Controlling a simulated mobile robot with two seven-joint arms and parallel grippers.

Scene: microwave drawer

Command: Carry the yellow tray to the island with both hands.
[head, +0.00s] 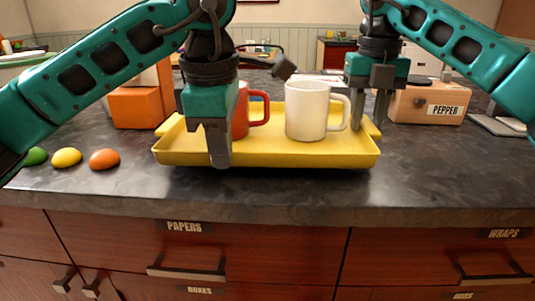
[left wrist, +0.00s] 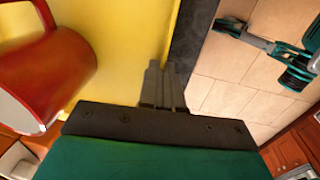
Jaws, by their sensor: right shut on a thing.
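The yellow tray (head: 290,156) is level at the dark counter, with a shadow under its front side; I cannot tell if it touches the counter. A red mug (head: 241,112) and a white mug (head: 306,110) stand upright in it. My left gripper (head: 220,158) points down at the tray's front wall, left of its middle. In the left wrist view its fingers (left wrist: 164,84) are close together at the tray's rim, with the red mug (left wrist: 45,75) beside them. My right gripper (head: 371,122) is shut on the tray's right end, beside the white mug.
Green, yellow and orange round items (head: 104,159) lie on the counter to the left. An orange box (head: 135,108) stands behind the tray's left end, a PEPPER box (head: 430,104) to the right. Drawers with handles (head: 187,272) front the counter. A tiled floor (left wrist: 235,70) shows beyond the edge.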

